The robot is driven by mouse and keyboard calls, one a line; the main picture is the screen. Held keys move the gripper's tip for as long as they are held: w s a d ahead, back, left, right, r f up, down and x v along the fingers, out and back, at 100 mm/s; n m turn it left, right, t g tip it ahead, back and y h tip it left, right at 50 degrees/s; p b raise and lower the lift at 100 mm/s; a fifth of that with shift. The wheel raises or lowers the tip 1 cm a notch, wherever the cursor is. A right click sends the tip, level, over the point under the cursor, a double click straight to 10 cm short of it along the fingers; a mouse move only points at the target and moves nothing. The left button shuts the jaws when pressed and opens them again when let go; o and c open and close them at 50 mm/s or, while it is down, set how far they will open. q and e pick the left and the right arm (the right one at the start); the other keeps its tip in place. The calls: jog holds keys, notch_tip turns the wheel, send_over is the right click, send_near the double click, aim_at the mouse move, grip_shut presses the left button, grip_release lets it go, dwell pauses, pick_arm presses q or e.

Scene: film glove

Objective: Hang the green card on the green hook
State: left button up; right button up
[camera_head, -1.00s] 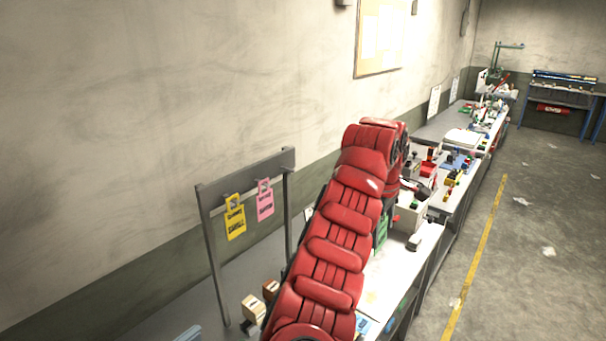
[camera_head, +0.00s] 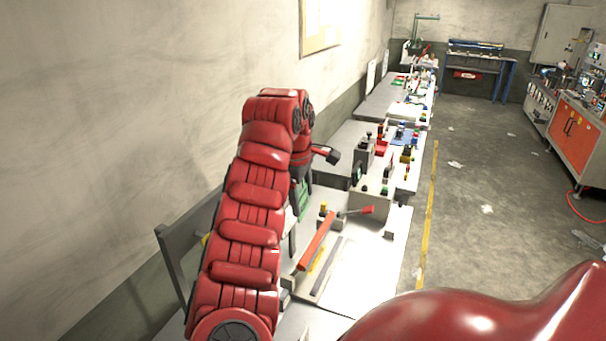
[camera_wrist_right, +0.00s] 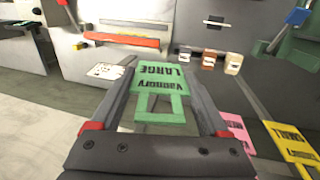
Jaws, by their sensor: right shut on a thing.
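My right gripper (camera_wrist_right: 160,75) is shut on the green card (camera_wrist_right: 162,80) in the right wrist view. The card has dark print, including the word LARGE, and an open green loop between my fingers. In the head view, a small part of the green card (camera_head: 304,198) shows below my right gripper (camera_head: 303,180), right of my red arm. The grey rack (camera_head: 180,245) is mostly hidden behind that arm. A pink card (camera_wrist_right: 236,128) and a yellow card (camera_wrist_right: 290,143) show at the right of the wrist view. I cannot make out the green hook. My left gripper is not in view.
The workbench (camera_head: 365,285) runs along the wall, with an orange-red bar (camera_head: 316,242) and several small items on it. The floor (camera_head: 470,210) to the right is mostly clear.

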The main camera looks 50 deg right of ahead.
jog(key=w+a+f+b, duration=0.1)
jog(key=w+a, duration=0.1)
jog(key=w, duration=0.6)
jog(key=shift+a+f+b, duration=0.2)
jog(key=shift+f+b, duration=0.05)
jog(key=shift+b, duration=0.05)
dwell(0.5)
dwell(0.5)
jog(key=o, duration=1.2)
jog(key=shift+c, duration=0.2)
jog(key=shift+r, duration=0.1)
